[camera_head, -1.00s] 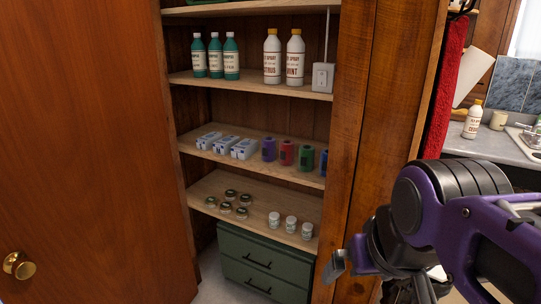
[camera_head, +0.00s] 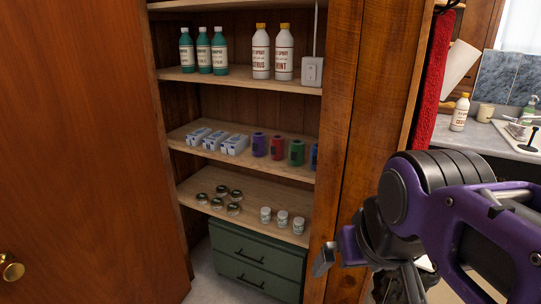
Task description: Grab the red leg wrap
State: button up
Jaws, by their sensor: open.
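The red leg wrap (camera_head: 277,148) is a small upright roll on the middle shelf (camera_head: 192,129) of the wooden cupboard. A purple roll (camera_head: 259,145) stands to its left and a green roll (camera_head: 296,152) to its right. A blue roll (camera_head: 314,156) is partly hidden by the door post. My gripper (camera_head: 345,262) is at the lower right, in front of the post and outside the cupboard. It is open, with nothing seen between its fingers, and well apart from the red wrap.
White-and-blue boxes (camera_head: 216,140) sit left of the rolls. Bottles (camera_head: 219,50) stand on the shelf above; jars (camera_head: 233,208) and white tubs (camera_head: 282,218) are below. The wooden post (camera_head: 346,130) and open door (camera_head: 80,150) flank the opening. A red towel (camera_head: 433,80) hangs right.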

aim_at(277, 142)
jog(key=z, duration=0.5)
jog(key=j+z, duration=0.35)
jog(key=i+j+z, duration=0.1)
jog(key=j+z, duration=0.55)
jog(key=j, duration=0.6)
jog(key=k, duration=0.1)
